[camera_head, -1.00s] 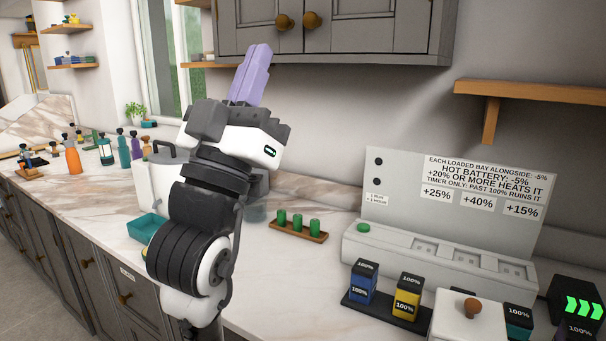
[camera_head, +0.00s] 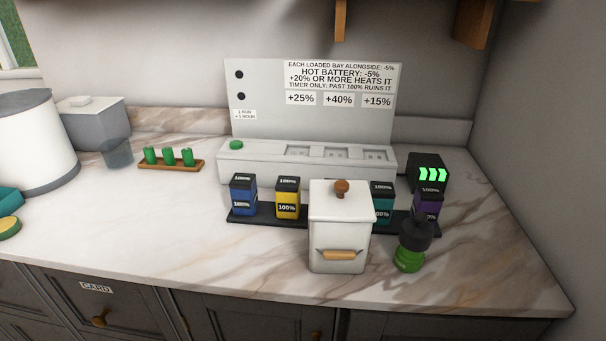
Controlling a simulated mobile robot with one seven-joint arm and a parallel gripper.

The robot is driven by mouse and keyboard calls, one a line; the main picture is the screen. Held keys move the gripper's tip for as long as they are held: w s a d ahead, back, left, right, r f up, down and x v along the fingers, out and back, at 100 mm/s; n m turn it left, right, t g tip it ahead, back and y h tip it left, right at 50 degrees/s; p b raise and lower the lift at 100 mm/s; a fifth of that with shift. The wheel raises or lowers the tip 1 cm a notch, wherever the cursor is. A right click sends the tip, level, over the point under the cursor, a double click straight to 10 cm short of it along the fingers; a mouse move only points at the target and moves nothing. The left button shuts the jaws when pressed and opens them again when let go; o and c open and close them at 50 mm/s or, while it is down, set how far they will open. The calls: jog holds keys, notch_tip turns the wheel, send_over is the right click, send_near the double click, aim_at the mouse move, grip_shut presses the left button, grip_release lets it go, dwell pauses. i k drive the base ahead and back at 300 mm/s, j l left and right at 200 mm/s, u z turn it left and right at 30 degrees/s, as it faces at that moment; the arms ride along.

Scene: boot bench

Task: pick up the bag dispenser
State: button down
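No thing in view is labelled as a bag dispenser, and I cannot tell for sure which one it is. A small green container with a black rounded top (camera_head: 409,248) stands upright at the counter's front right. A white lidded box (camera_head: 338,242) with a brown knob and a wooden front handle stands just left of it. Several small green cylinders stand in a wooden tray (camera_head: 171,165) farther back left. My gripper is out of view.
Behind the white box, a black rack (camera_head: 262,217) holds blue, yellow, teal and purple batteries. A grey charger (camera_head: 265,165) with a sign panel stands at the wall. A black device (camera_head: 428,174) with green lights is at right. The counter's front left (camera_head: 160,245) is clear.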

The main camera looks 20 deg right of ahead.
aim_at(407, 261)
jog(key=z, duration=1.25)
